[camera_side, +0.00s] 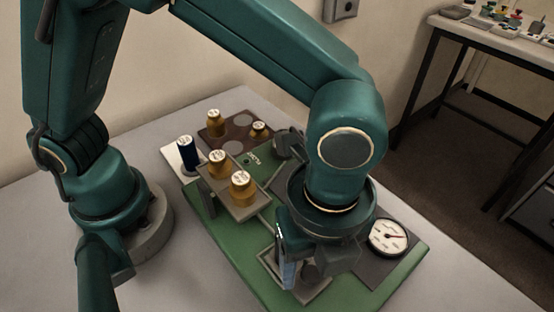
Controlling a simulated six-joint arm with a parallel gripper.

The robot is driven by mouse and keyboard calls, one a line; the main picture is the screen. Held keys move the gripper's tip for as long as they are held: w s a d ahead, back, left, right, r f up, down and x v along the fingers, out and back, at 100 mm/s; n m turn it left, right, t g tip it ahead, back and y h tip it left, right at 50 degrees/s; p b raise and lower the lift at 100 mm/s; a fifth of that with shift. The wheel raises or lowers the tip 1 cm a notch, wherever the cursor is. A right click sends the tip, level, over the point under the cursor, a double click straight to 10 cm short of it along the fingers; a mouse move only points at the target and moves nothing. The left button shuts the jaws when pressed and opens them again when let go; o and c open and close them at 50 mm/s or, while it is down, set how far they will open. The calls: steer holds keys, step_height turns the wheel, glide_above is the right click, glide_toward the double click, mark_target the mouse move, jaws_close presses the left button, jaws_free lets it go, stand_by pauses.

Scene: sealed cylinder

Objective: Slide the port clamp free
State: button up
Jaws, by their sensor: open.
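My gripper (311,268) points down over the front part of the green base board (222,255). It is open, and my wrist hides much of the space around its fingers. Below it a light grey square plate (268,258) shows on the board, with a dark round part (310,272) near the fingers. I cannot tell whether the fingers touch that part. I cannot make out the port clamp for certain; it may be hidden behind my wrist and gripper.
A dial gauge (388,237) sits right of my gripper. Behind are a dark blue cylinder (188,152) and a brown holder (237,124) with amber bottles. A side table (490,38) stands at back right.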

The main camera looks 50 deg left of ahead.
jaws_close()
stand_by(1.4)
